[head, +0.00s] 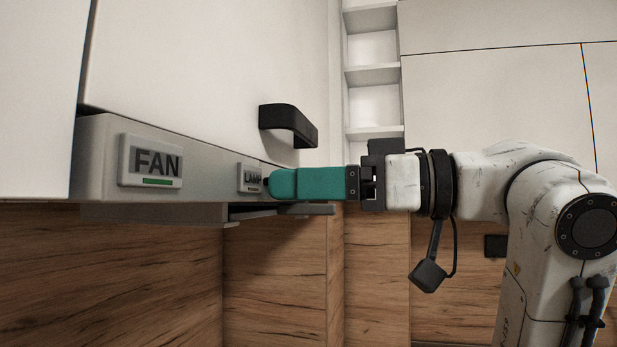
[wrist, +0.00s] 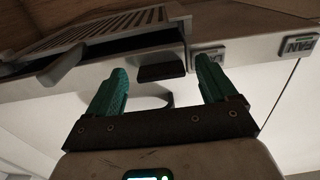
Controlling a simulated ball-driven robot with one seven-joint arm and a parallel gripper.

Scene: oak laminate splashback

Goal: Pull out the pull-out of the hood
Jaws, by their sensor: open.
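The hood is a grey metal unit under white cabinet doors. Its front strip (head: 213,160) carries a FAN button (head: 151,162) and a LAMP button (head: 250,178). In the wrist view the hood front (wrist: 120,60) runs across the upper part, with a dark block or recess (wrist: 160,73) in it. My gripper (head: 272,185) is at the right end of the strip, beside the LAMP button, its teal fingers pointing at the hood. In the wrist view my gripper (wrist: 158,75) is open, its fingers either side of the dark block. I cannot tell whether they touch it.
A black handle (head: 289,122) sticks out from the cabinet door just above my gripper. A thin grey panel (head: 155,214) lies under the strip. A slotted grille (wrist: 90,32) shows on the hood underside. White shelves (head: 372,75) and wood panelling (head: 275,270) stand behind.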

